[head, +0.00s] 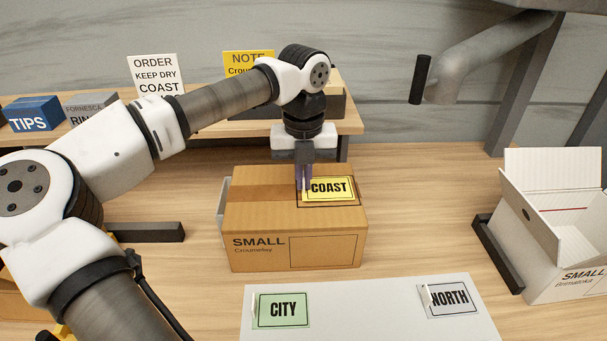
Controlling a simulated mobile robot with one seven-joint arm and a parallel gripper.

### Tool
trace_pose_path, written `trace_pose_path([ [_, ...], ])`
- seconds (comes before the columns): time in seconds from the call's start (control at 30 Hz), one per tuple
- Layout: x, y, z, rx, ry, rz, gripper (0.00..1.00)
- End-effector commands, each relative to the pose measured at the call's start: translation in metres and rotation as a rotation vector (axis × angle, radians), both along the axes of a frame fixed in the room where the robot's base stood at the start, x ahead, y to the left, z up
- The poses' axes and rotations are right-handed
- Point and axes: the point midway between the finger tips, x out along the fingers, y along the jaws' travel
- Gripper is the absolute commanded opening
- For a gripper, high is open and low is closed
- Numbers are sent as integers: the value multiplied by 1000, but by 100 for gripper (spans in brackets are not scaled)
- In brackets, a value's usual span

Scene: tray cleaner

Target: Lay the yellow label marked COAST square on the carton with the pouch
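The yellow COAST label (332,189) is over the top of the brown carton (262,219), at its right side, largely inside a dark outlined rectangle there. Whether it lies flat or slightly above the top is unclear. My gripper (303,186) points down at the label's left end. Its fingers look close together and hide that end, so their grip on the label cannot be told. The carton is closed, with SMALL and an empty outlined box on its front. A pale flat piece (222,202) shows at its left side, possibly a pouch.
A pale board (370,318) in front carries a green CITY label (283,310) and a grey NORTH label (450,299). An open white carton (558,254) stands right. An ORDER card (155,76) reading KEEP DRY COAST and a yellow NOTE (249,62) stand behind.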

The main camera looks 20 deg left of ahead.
Motion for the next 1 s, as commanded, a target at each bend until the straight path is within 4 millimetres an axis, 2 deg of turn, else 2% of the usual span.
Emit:
trace_pose_path([
  [0.93,0,0,-5,0,0,0,0],
  [1.0,0,0,-5,0,0,0,10],
])
